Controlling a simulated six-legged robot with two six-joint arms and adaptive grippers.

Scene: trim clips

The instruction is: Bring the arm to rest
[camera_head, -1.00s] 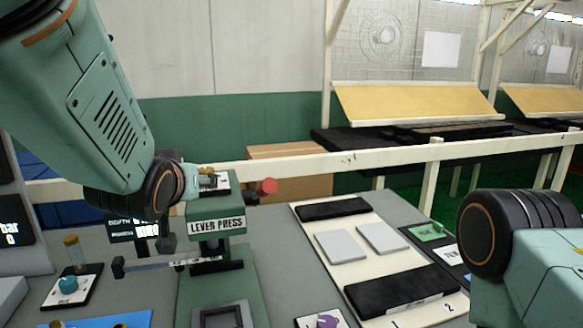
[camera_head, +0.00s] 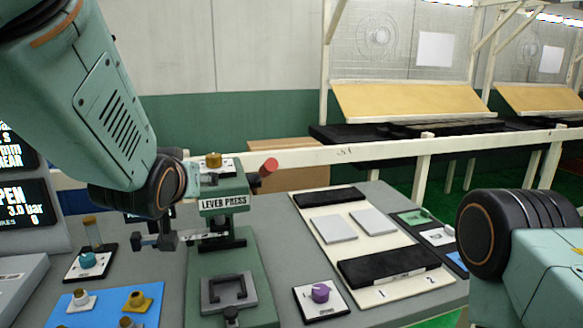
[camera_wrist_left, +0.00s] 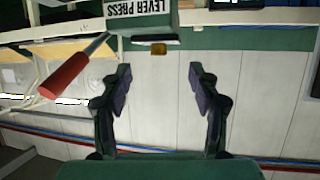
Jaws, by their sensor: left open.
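My left gripper (camera_head: 154,240) hangs below my left wrist, just left of the lever press (camera_head: 223,202); it is small and partly hidden there. In the left wrist view the gripper (camera_wrist_left: 159,80) is open, with its two dark fingers apart and nothing between them. The lever press also shows at the top of that view (camera_wrist_left: 138,10), upside down, beyond the fingertips. Its red handle (camera_head: 268,167) points up and right in the head view and also shows in the wrist view (camera_wrist_left: 64,83). My right arm shows at the right edge; its gripper is out of the frame.
A blue tray (camera_head: 75,318) with yellow and white fittings lies front left. A purple knob (camera_head: 320,292) stands right of the press base. A cream board (camera_head: 338,258) with grey plates and black pads lies on the grey table. A screen panel (camera_head: 22,195) stands at the left.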

